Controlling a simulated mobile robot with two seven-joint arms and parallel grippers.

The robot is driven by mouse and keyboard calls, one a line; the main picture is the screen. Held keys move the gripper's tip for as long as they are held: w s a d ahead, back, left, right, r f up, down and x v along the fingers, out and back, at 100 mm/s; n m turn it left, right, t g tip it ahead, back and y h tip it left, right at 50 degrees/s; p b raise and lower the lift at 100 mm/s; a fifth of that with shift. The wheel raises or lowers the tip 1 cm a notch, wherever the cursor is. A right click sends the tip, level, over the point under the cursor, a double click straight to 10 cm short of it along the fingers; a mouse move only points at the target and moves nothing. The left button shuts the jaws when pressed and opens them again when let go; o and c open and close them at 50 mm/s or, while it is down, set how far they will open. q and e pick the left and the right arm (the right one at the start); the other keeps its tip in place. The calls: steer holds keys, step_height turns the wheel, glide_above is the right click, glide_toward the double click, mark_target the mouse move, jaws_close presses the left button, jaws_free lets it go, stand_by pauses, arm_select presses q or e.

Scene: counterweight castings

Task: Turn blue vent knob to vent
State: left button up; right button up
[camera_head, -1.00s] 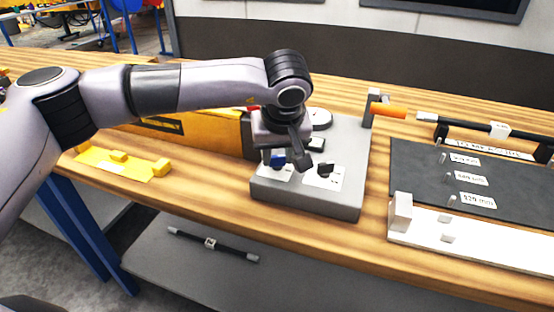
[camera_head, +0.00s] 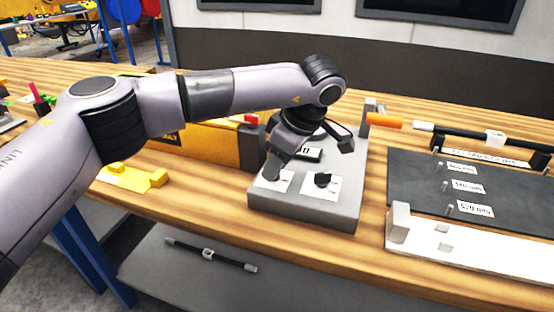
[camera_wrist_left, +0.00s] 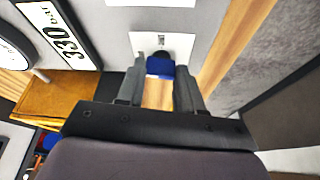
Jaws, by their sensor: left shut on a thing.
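The blue vent knob (camera_wrist_left: 160,66) shows in the left wrist view on a white label plate (camera_wrist_left: 178,42), between the two grey fingers. My left gripper (camera_wrist_left: 160,80) is shut on the blue knob. In the head view my left gripper (camera_head: 272,172) reaches down to the left label plate on the grey panel block (camera_head: 300,212), and it hides the knob there. A black knob (camera_head: 323,179) stands on the right-hand label plate. My right gripper is not in view.
A display reading 330 (camera_wrist_left: 68,35) and a round gauge (camera_wrist_left: 12,48) sit on the panel. A yellow case (camera_head: 205,143) stands left of the block, with a yellow fixture (camera_head: 130,176) on the table. An orange-handled part (camera_head: 384,121) and dark board (camera_head: 420,178) lie to the right.

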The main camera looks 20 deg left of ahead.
arm_select(q)
steer(key=shift+w+r+n+g, duration=0.1)
steer(key=shift+n+g, duration=0.2)
steer(key=shift+n, duration=0.5)
steer(key=o, duration=1)
steer(key=shift+o, duration=0.2)
steer(key=v, duration=0.7)
